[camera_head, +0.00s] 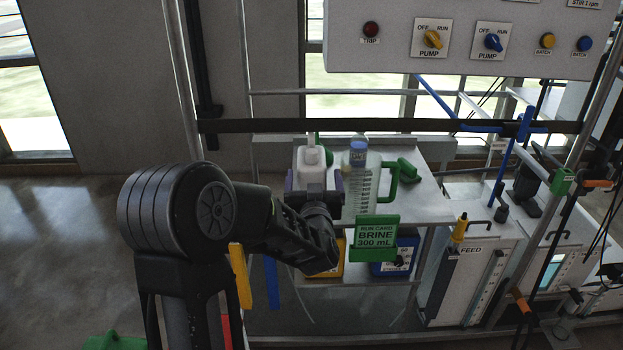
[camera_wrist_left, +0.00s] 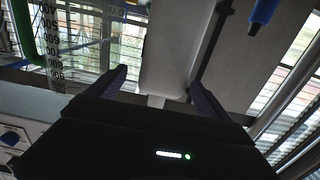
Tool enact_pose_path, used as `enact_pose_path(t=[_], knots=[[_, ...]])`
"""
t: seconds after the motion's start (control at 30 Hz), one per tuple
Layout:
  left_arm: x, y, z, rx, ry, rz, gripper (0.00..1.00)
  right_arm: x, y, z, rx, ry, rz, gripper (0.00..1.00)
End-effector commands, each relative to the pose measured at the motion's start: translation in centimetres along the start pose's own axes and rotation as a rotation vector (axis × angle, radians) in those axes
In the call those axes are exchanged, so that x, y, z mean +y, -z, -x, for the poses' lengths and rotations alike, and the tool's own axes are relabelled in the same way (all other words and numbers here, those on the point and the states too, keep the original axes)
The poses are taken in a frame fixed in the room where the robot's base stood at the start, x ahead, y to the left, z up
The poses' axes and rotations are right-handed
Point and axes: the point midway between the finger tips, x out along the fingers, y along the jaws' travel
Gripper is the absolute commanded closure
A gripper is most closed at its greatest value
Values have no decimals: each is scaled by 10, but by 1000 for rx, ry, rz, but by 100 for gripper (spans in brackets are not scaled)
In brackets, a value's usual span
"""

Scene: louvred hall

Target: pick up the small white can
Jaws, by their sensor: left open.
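The small white can (camera_head: 312,160) stands on the grey shelf, with a narrow neck and cap on top. In the left wrist view the white can (camera_wrist_left: 176,50) fills the space ahead, between the fingers. My left gripper (camera_head: 314,183) is open, with one dark purple finger on each side of the can. In the left wrist view the gripper (camera_wrist_left: 160,82) shows both fingers apart; I cannot tell whether either touches the can. My own wrist hides the can's lower part in the head view. My right gripper is not in view.
A clear graduated jug (camera_head: 362,183) with a green handle and blue top stands just right of the can. A green brine card (camera_head: 375,238) hangs at the shelf's front. A control panel (camera_head: 465,38) overhangs behind. Yellow and blue containers sit below the shelf (camera_head: 425,205).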

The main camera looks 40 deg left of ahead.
Motion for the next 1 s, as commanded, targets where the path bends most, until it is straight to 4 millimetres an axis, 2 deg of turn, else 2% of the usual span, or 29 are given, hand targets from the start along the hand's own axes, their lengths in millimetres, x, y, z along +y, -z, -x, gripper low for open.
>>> enact_pose_path(t=[0.13,0.47,0.57,0.8,1.0], knots=[[-1,0,-14,0,2,-1,9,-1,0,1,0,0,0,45],[-1,0,-17,1,1,-1,9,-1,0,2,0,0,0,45],[-2,-1,-25,1,1,-3,9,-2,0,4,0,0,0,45],[-5,-3,-59,1,1,-2,9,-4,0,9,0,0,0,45],[-5,-4,-67,1,1,-1,9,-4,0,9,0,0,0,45]])
